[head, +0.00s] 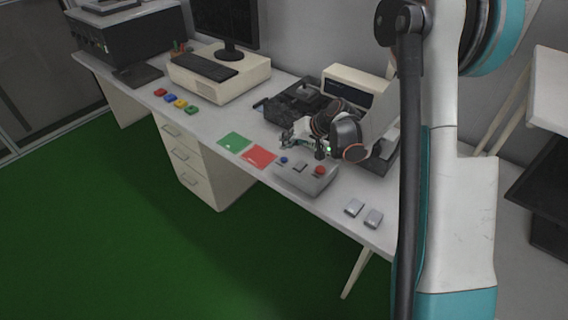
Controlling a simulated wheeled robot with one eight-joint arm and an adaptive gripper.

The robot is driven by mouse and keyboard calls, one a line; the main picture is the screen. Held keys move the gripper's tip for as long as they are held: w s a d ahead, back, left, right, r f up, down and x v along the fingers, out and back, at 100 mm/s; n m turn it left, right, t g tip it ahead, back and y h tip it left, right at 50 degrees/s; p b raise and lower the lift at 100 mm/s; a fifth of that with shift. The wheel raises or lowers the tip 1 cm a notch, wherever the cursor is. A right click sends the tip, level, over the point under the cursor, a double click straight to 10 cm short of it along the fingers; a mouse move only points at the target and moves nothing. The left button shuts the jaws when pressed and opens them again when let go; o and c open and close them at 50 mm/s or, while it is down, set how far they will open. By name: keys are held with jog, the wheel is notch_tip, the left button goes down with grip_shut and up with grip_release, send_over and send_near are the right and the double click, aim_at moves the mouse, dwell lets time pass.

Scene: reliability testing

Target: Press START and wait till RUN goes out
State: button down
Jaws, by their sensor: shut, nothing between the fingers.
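A grey control box (302,182) stands on the desk near its front edge. It has a blue button (284,160), a dark square part (300,167) and a red button (320,170) on top. No lettering is readable, so I cannot tell which is START. A small green light (328,150) glows just behind the box; I cannot tell if it is RUN. My gripper (289,142) is shut and empty, above and behind the box. It is small and partly mixed with dark things behind it. I cannot see it touching any button.
Green (235,141) and red (260,156) mats lie left of the box. Two small grey blocks (354,208) lie to its right. Several coloured blocks (181,103) and a beige computer (218,77) are further left. Dark equipment (300,100) crowds the desk behind.

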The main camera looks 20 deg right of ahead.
aim_at(286, 157)
jog(key=shift+f+b, duration=0.9)
jog(key=shift+f, duration=0.6)
jog(key=shift+f+b, duration=0.4)
jog(key=shift+b, duration=0.05)
jog(key=shift+f+b, duration=0.35)
dwell(0.8)
jog(key=shift+r, duration=0.1)
jog(key=shift+r+p, duration=0.45)
jog(key=shift+r, duration=0.25)
jog(key=shift+r+p, duration=1.5)
jog(key=shift+r, duration=1)
